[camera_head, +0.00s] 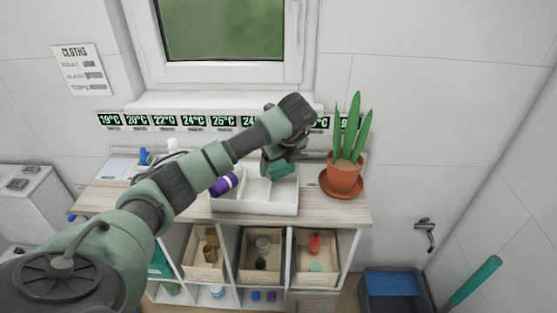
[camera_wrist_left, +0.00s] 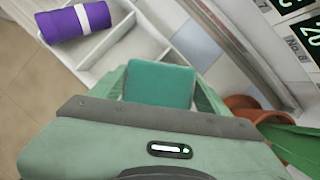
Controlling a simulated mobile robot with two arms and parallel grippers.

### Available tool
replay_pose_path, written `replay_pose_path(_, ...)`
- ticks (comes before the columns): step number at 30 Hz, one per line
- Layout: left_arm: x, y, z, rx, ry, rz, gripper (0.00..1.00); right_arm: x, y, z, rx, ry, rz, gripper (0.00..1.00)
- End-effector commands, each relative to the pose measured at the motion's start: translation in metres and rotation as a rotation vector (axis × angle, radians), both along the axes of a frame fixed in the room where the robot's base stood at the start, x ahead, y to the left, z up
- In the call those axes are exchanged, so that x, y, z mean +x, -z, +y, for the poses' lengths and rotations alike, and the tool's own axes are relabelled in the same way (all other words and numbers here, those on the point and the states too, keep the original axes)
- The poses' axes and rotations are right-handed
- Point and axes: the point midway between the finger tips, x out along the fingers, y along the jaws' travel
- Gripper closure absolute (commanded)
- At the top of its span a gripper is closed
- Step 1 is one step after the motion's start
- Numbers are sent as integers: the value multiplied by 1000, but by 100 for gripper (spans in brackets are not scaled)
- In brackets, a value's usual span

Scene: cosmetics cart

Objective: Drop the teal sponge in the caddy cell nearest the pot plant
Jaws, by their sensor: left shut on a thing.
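My left gripper (camera_head: 272,164) is shut on the teal sponge (camera_head: 284,170) and holds it at the right part of the white caddy (camera_head: 255,209). The sponge (camera_wrist_left: 158,84) shows between the fingers in the left wrist view. The head view does not clearly show whether it touches the caddy. The pot plant (camera_head: 345,176), an aloe-like plant in a terracotta pot, stands on the counter just right of the caddy; its pot rim also shows in the left wrist view (camera_wrist_left: 240,102). The caddy's right cell is nearest it. My right gripper is not in view.
A purple roll-like item with a white band (camera_head: 223,184) lies in the caddy's left part. White dividers split the caddy. A wall with temperature cards (camera_head: 193,122) and a window stands behind. Bins with small items (camera_head: 261,254) fill the shelf below.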

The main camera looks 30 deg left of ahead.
Motion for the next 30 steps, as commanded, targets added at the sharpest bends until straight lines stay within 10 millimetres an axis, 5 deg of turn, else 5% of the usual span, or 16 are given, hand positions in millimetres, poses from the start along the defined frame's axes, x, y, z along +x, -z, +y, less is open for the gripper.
replay_pose_path(6,0,0,0,0,0,-1,62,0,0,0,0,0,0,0)
replay_pose_path(7,0,0,0,0,0,-1,18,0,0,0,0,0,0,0)
replay_pose_path(9,0,0,0,0,0,-1,0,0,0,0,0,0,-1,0)
replay_pose_path(19,0,-5,-2,-1,1,-4,0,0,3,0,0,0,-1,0)
replay_pose_path(30,-11,-58,-22,-1,1,-4,0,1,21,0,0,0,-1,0)
